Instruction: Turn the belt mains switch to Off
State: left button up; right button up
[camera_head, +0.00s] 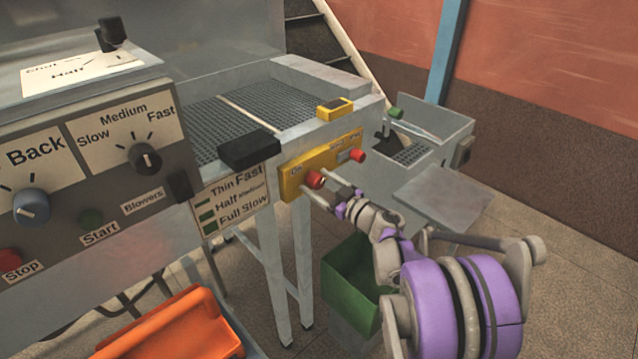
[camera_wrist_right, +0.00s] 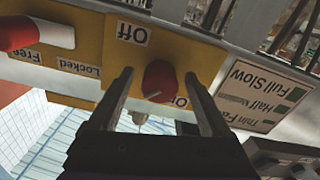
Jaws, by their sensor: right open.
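The belt mains switch is a red knob (camera_head: 315,179) on a yellow panel (camera_head: 293,186) at the front of the grated belt. It also shows in the right wrist view as a red knob (camera_wrist_right: 158,78), between an "Off" label (camera_wrist_right: 131,33) and a partly hidden "On" label (camera_wrist_right: 181,101). I cannot tell for sure which label it points at. My right gripper (camera_head: 323,186) is open at the knob. In the wrist view its two fingers stand on either side of the knob, with small gaps visible. My left gripper is not in view.
A second red knob (camera_head: 357,155) with "Locked" and "Free" labels sits beside it. A black box (camera_head: 249,149) and a yellow box (camera_head: 335,109) are on the belt frame. A green bin (camera_head: 349,283) stands below. A control panel (camera_head: 120,190) fills the left.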

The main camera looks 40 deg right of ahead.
grip_shut()
dwell(0.4)
jog(key=shift+n, duration=0.4)
jog(key=n, duration=0.4)
jog(key=shift+b, duration=0.35)
jog(key=n, duration=0.9)
jog(key=shift+d+r, duration=0.1)
jog(key=shift+n, duration=2)
